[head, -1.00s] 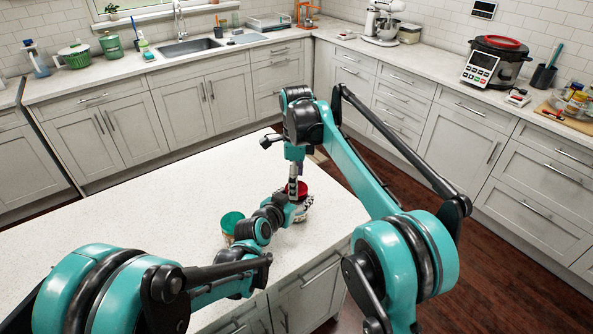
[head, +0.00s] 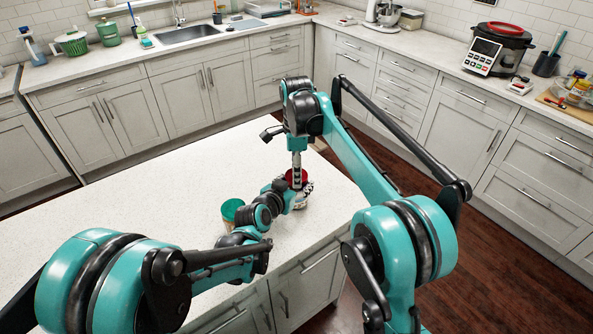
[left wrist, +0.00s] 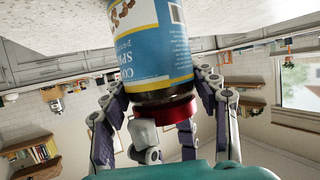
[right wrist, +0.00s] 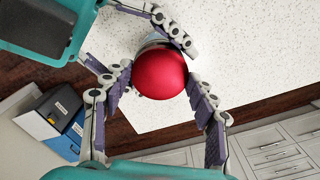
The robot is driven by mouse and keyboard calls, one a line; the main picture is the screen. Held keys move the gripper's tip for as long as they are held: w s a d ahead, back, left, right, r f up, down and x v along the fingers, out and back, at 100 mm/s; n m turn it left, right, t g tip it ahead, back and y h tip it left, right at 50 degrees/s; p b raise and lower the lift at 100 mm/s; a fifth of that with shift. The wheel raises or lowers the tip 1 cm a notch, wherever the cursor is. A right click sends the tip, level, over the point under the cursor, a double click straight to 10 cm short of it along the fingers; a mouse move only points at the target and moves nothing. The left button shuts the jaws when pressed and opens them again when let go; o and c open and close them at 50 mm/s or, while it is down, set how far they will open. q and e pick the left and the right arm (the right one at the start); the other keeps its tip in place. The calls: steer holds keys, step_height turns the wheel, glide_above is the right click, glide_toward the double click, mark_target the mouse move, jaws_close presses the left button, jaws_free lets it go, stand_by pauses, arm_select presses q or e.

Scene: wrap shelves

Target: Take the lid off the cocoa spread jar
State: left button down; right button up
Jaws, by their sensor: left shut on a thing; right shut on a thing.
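The cocoa spread jar (left wrist: 150,40) has a blue and cream label and a dark band near its red lid (right wrist: 160,73). It appears upside down in the left wrist view and stands on the white island top in the head view. The lid (left wrist: 166,121) sits at the jar's mouth; I see no clear gap. My left gripper (head: 291,200) is shut on the jar from the side. My right gripper (head: 297,176) reaches down from above, its fingers (right wrist: 158,77) shut on the lid from both sides. Arms and fingers hide much of the jar in the head view.
A container with a green lid (head: 232,207) stands on the island (head: 110,225), left of the jar and close to my left arm. The island top further left is clear. Counters with a sink (head: 186,34) and a cooker (head: 497,48) line the walls.

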steer(key=shift+n, duration=0.6)
steer(key=o, duration=1.3)
steer(key=shift+c, duration=0.2)
steer(key=shift+r, duration=2.25)
